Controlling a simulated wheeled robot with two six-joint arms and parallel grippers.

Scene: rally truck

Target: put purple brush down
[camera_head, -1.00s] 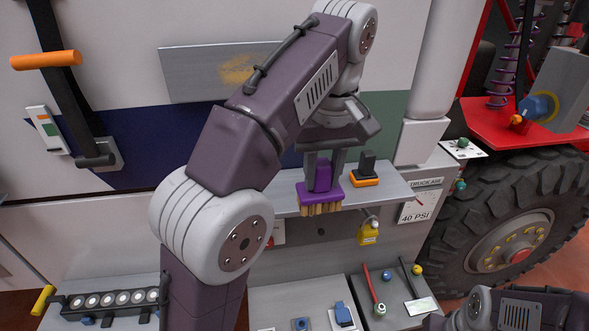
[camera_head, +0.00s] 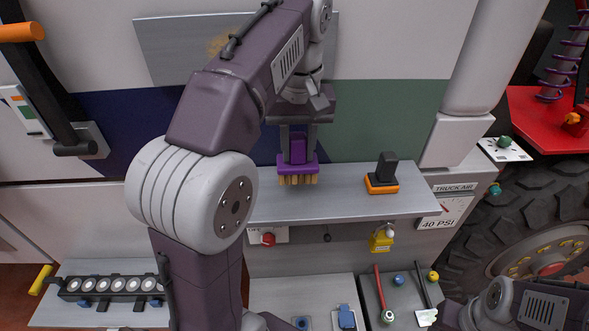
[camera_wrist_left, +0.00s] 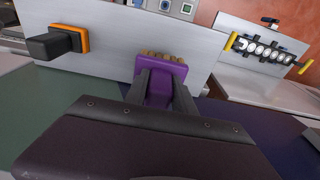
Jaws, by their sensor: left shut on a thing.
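The purple brush (camera_head: 297,166) has a purple block and handle with tan bristles pointing down. My left gripper (camera_head: 298,140) is shut on its handle and holds it upright over the left part of the grey shelf (camera_head: 350,205). I cannot tell whether the bristles touch the shelf. The brush also shows in the left wrist view (camera_wrist_left: 160,70), between the two fingers. Part of my right arm shows at the bottom right, but its gripper is out of the picture.
A black-handled orange brush (camera_head: 382,175) stands on the shelf to the right. A yellow padlock (camera_head: 381,240) hangs below the shelf edge. A silver panel with a brownish smear (camera_head: 180,50) is on the wall behind. The shelf between the two brushes is clear.

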